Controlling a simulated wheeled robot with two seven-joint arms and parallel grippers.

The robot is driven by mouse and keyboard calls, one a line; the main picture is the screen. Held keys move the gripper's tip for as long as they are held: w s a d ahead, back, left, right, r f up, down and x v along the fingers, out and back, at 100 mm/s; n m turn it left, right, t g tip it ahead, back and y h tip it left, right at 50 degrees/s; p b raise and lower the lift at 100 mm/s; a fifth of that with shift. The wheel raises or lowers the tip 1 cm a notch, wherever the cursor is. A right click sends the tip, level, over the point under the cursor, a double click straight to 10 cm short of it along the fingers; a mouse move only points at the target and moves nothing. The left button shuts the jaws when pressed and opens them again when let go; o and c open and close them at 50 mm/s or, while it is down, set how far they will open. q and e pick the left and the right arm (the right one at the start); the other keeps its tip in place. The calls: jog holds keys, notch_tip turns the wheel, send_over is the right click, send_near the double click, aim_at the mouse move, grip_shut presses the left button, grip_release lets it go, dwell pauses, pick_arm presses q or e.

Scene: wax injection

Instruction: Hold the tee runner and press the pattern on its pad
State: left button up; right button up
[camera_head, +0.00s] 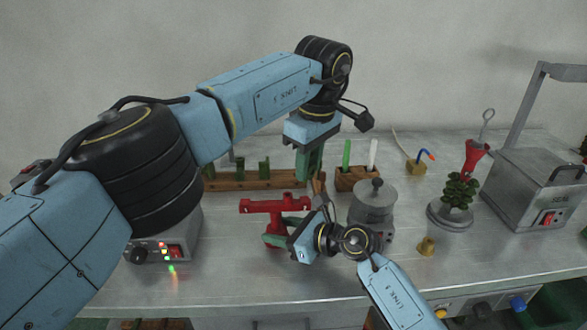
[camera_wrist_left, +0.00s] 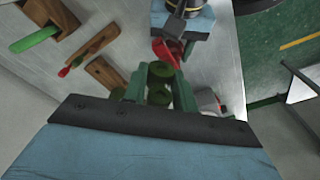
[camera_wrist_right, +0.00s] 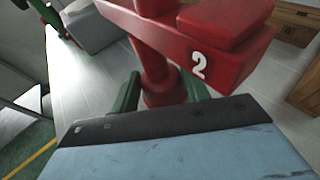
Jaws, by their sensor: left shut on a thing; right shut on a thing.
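The red tee runner (camera_head: 275,206) stands upright with its crossbar level; in the right wrist view it shows a white number 2 (camera_wrist_right: 199,64). My right gripper (camera_head: 283,236) is shut on its red stem (camera_wrist_right: 155,75) below the bar. My left gripper (camera_head: 309,165) points down, above and right of the runner in the head view. In the left wrist view its green fingers (camera_wrist_left: 159,90) are shut on a dark green pattern (camera_wrist_left: 160,70) with rounded lobes. In that view red of the runner (camera_wrist_left: 167,52) shows just beyond the pattern; whether they touch cannot be told.
A wooden rack (camera_head: 230,183) with green pieces lies behind. A wooden block (camera_head: 352,182) with a green and a white stick stands near a lidded metal pot (camera_head: 373,205). Farther right are a green tree (camera_head: 459,190) and a grey SEAL machine (camera_head: 540,185). The front table is mostly clear.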

aim_at(309, 178)
pick_arm(q)
jog(key=shift+f, duration=1.8)
jog(key=shift+f, duration=0.55)
pick_arm(e)
jog(key=shift+s+f, duration=0.1)
dwell(1.9)
pick_arm(q)
jog(key=o, duration=1)
jog(key=shift+o, duration=0.3)
jog(key=o, duration=0.5)
jog(key=shift+r, duration=0.15)
jog(key=shift+r, duration=3.4)
